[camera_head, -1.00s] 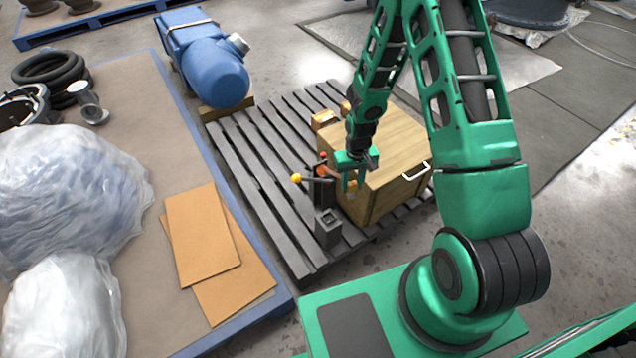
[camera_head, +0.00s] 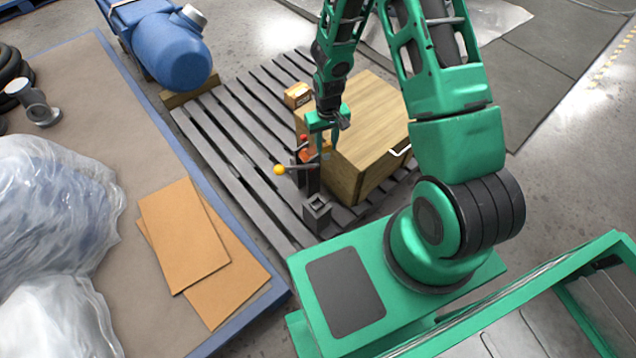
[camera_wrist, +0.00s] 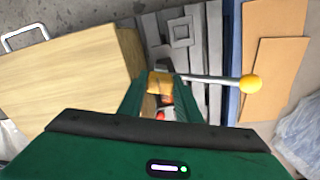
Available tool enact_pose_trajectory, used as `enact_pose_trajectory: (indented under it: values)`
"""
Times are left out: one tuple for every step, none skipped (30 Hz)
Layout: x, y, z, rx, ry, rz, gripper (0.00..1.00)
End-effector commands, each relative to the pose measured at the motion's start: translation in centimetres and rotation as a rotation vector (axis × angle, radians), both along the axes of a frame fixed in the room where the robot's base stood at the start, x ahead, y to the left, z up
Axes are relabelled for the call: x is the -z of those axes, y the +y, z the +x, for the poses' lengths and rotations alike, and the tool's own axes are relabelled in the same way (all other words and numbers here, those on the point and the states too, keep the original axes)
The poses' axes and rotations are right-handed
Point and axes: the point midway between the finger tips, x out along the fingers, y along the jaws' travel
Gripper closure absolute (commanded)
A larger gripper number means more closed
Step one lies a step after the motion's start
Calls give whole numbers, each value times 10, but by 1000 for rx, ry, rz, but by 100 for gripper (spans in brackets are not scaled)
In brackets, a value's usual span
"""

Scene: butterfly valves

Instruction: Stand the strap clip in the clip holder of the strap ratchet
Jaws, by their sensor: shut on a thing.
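My gripper (camera_head: 325,146) is low beside the left face of the wooden crate, just behind the ratchet's lever. In the wrist view its fingers (camera_wrist: 163,84) are closed on a small orange-yellow block, apparently the strap clip (camera_wrist: 160,84). The clip is hard to make out in the head view. The strap ratchet has a metal lever with a yellow ball knob (camera_head: 280,169), which reaches right in the wrist view (camera_wrist: 250,83). Red parts (camera_head: 304,154) show beside the fingers. A grey square socket (camera_head: 317,208), perhaps the clip holder, stands in front; it also shows in the wrist view (camera_wrist: 180,30).
The wooden crate (camera_head: 372,130) with a white handle stands close right of my gripper. A small carton (camera_head: 298,95) is behind. Everything there rests on a grey slatted pallet (camera_head: 225,140). A blue motor (camera_head: 165,50) lies behind left; cardboard sheets (camera_head: 185,230) lie left.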

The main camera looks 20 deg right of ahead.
Motion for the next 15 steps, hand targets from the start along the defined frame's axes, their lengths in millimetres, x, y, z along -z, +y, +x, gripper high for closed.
enact_pose_trajectory:
  values:
    - [4,3,-2,22,3,0,98]
    - [6,5,-3,45,4,0,98]
    - [10,8,-5,84,4,0,98]
    - [14,10,-6,118,3,0,98]
    - [19,13,-8,158,4,-1,98]
    - [25,16,-11,219,5,-1,98]
    - [30,19,-13,267,5,-2,98]
    - [35,22,-16,319,6,-2,98]
    - [42,25,-19,389,5,-2,98]
    - [47,28,-22,441,6,-3,98]
    - [52,31,-25,493,5,-3,98]
    - [59,34,-28,564,5,-3,98]
    - [64,37,-31,617,6,-3,98]
    - [69,39,-34,669,5,-3,98]
    - [75,43,-38,738,6,-3,98]
